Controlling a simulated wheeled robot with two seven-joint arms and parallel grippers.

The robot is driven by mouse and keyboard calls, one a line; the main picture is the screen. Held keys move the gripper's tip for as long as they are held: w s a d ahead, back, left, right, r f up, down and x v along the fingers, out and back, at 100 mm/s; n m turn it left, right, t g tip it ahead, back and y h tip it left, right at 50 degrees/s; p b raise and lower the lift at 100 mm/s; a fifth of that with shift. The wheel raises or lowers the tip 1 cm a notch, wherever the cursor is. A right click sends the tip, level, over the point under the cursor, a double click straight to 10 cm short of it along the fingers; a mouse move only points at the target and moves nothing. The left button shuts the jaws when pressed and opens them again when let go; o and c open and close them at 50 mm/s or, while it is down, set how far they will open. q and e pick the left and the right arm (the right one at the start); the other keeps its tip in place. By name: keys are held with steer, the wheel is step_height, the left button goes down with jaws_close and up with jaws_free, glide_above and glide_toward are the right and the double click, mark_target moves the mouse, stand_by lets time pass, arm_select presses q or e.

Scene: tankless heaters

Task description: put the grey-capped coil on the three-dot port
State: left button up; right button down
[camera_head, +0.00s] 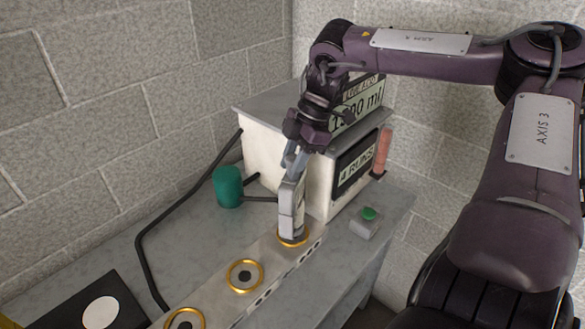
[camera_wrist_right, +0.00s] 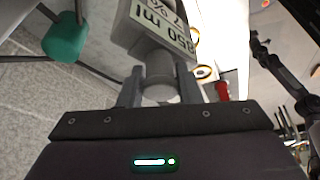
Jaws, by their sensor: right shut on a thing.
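My right gripper (camera_head: 292,162) is shut on the coil (camera_head: 291,208), a pale grey block held upright. In the right wrist view the coil (camera_wrist_right: 155,32) bears an "850 ml" label, and its grey round cap (camera_wrist_right: 160,68) is between the fingers. The coil's lower end is at the farthest gold-ringed port (camera_head: 293,241) and hides most of its opening. Whether it is seated cannot be told. Small dark dots beside this port look like three. The middle port (camera_head: 245,276) and the nearest port (camera_head: 185,320) are uncovered. My left gripper is not seen.
A white heater box (camera_head: 262,150) with display panels stands right behind the coil. A green cylinder (camera_head: 228,187) and black hoses are to the left. A green button box (camera_head: 366,221) is to the right. A black plate with a white disc (camera_head: 100,312) lies at front left.

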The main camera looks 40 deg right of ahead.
step_height(320, 180, down, 2)
steer(key=shift+f, duration=0.1)
steer(key=c, duration=1)
jaws_free()
steer(key=shift+c, duration=0.2)
steer(key=v, duration=1.2)
steer(key=shift+b, duration=0.4)
